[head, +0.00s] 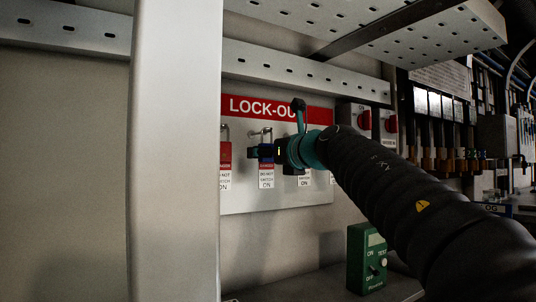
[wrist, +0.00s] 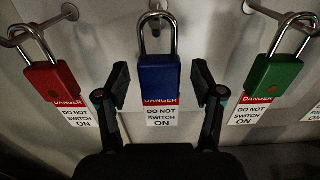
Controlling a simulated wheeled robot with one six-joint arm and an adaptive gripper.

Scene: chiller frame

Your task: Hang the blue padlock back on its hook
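The blue padlock (wrist: 159,80) hangs upright in the middle of the wrist view, its shackle at a metal hook (wrist: 155,5); the shackle appears to be around the hook, but the contact is not clear. It also shows small in the head view (head: 265,151), in front of the lock-out board. My gripper (wrist: 160,84) is open, one finger on each side of the blue body, with a narrow gap showing on both sides. In the head view my gripper (head: 268,152) reaches the padlock from the right. A white and red danger tag (wrist: 160,115) shows below the padlock.
A red padlock (wrist: 52,80) hangs to the left and a green padlock (wrist: 273,75) to the right, both close to my fingers. The lock-out board (head: 270,199) sits behind a grey upright post (head: 175,150). A green switch box (head: 367,258) stands below.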

